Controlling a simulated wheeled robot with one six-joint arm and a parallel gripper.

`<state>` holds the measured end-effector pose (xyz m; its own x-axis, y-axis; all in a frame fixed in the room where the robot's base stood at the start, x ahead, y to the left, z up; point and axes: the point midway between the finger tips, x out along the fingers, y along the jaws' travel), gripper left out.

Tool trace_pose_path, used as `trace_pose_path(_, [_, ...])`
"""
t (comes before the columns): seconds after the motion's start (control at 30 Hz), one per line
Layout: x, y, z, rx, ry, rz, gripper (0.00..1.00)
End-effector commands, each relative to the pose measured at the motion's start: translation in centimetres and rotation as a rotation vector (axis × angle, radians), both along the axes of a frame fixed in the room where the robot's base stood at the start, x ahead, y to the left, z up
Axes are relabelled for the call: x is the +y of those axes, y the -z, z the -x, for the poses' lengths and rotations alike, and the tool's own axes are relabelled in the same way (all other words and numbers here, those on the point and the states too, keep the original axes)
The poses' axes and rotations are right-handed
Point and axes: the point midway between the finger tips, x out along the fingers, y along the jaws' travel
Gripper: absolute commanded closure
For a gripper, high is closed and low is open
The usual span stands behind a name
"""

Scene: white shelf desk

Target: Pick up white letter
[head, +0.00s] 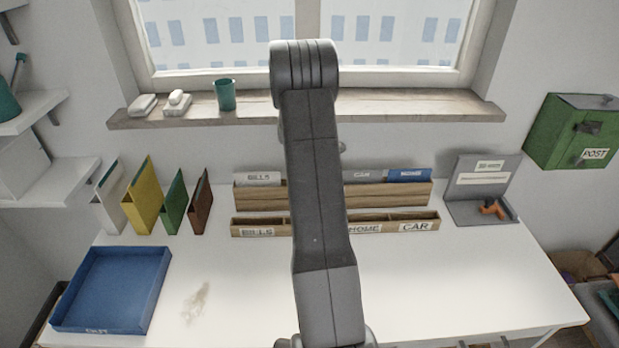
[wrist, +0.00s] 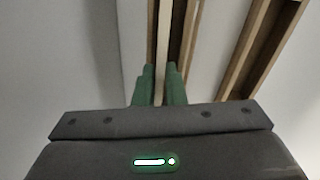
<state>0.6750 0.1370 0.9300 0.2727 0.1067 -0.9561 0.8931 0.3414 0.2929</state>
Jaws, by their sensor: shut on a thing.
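My gripper (wrist: 160,72) shows in the wrist view, its two green fingers closed on a thin pale edge that runs upright between them. This edge looks like the white letter (wrist: 164,45), seen edge-on, inside the wooden organizer (wrist: 190,28). In the head view my arm hides the gripper and whatever it holds.
A front organizer (head: 415,227) is labelled BILLS, HOME and CAR. A blue tray (head: 112,285) stands at left, several binders (head: 142,195) behind it. A grey stand (head: 480,190) with an orange-handled tool is at right. A green POST box (head: 572,130) hangs on the wall. The desk front is mostly clear.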

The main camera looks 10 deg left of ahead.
Motion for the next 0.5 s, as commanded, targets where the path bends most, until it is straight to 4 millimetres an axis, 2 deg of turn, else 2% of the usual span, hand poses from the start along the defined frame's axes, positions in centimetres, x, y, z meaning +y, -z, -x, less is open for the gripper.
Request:
trace_pose_path(0.17, [0.1, -2.2, -0.3, -0.017, -0.002, -0.003, 1.00])
trace_pose_path(0.4, [0.1, -6.8, -0.2, -0.016, -0.001, -0.003, 1.00])
trace_pose_path(0.5, [-0.3, -6.5, 1.9, -0.006, -0.002, -0.001, 1.00])
